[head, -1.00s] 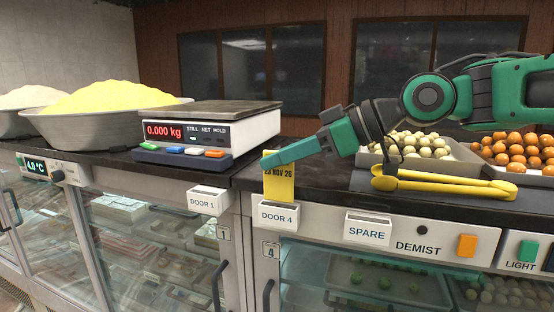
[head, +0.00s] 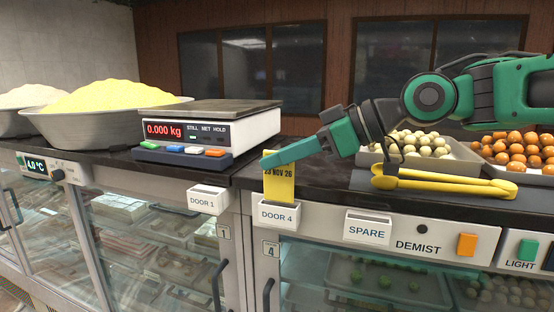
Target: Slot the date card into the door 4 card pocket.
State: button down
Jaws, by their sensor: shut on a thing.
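The yellow date card (head: 279,188) reads "23 NOV 26" and stands upright at the counter's front edge. Its lower end is hidden behind the front wall of the white door 4 card pocket (head: 279,214), so the card is at least partly in or behind it. My gripper (head: 270,161), green, comes in from the right and is shut on the card near its top. The gripper hides the top part of the card.
The door 1 pocket (head: 208,199) is to the left and the spare pocket (head: 368,229) to the right. Yellow tongs (head: 446,185) lie right of my gripper, before trays of sweets. A weighing scale (head: 208,131) stands behind left.

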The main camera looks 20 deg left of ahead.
aim_at(275, 176)
jog(key=shift+f, duration=2.2)
jog(key=c, duration=1.9)
grip_release()
jog(key=o, duration=0.4)
jog(key=shift+c, duration=0.2)
jog(key=shift+w+r, duration=0.15)
jog(key=shift+c, duration=0.2)
jog(key=shift+r, duration=0.4)
jog(key=shift+c, duration=0.2)
jog(key=shift+o, duration=1.1)
jog(key=shift+r, duration=0.25)
jog(key=shift+s+r, duration=0.2)
jog(key=shift+r, duration=2.5)
